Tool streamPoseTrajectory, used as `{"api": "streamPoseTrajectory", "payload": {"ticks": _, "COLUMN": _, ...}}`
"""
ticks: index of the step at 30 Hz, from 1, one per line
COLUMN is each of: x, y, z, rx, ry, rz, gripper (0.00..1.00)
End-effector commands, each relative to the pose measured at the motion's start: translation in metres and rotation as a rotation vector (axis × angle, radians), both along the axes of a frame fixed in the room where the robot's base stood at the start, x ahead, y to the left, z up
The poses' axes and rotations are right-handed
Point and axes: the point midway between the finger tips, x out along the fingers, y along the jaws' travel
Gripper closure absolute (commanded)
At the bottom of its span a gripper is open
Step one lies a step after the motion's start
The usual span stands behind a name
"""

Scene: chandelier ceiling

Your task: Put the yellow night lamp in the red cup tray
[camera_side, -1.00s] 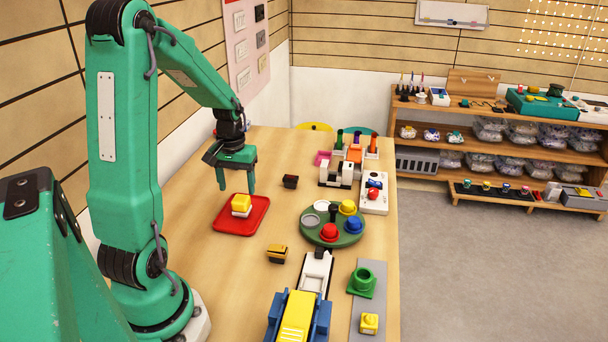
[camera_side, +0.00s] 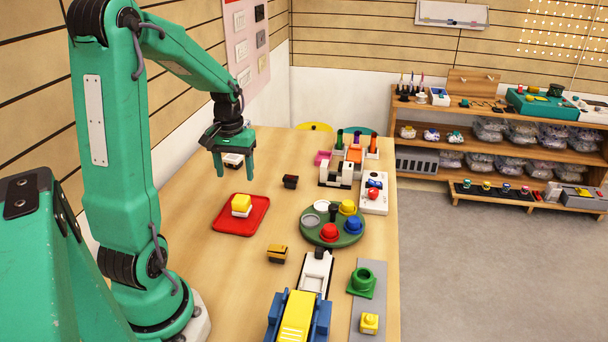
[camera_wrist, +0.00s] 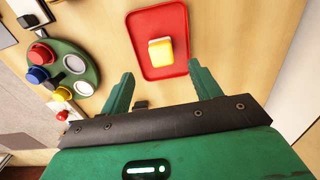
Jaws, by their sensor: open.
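The yellow night lamp (camera_side: 241,204), a yellow block shape on a white base, stands upright on the red tray (camera_side: 222,224) left of the table's middle. In the wrist view the lamp (camera_wrist: 160,52) lies inside the rim of the red tray (camera_wrist: 152,15), apart from the fingers. My gripper (camera_side: 235,172) is open and empty, raised above the table and behind the lamp in the side view. In the wrist view my gripper's fingertips (camera_wrist: 161,80) are spread on either side of the near end of the tray.
A round green tray (camera_side: 343,238) with red, blue and yellow pieces stands to the right. A small dark block (camera_side: 290,182) and a yellow-black block (camera_side: 277,253) lie nearby. Bare table surrounds the red tray.

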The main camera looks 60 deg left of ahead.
Motion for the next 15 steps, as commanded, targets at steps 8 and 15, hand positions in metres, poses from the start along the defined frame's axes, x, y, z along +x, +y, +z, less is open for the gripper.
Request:
{"api": "streamPoseTrajectory", "payload": {"ticks": 8, "x": 0.005, "y": -0.017, "z": 0.013, "rx": 0.021, "ry": -0.025, "rz": -0.050, "gripper": 0.37}}
{"api": "streamPoseTrajectory", "payload": {"ticks": 15, "x": 0.012, "y": -0.065, "z": 0.045, "rx": 0.071, "ry": -0.096, "rz": -0.187, "gripper": 0.37}}
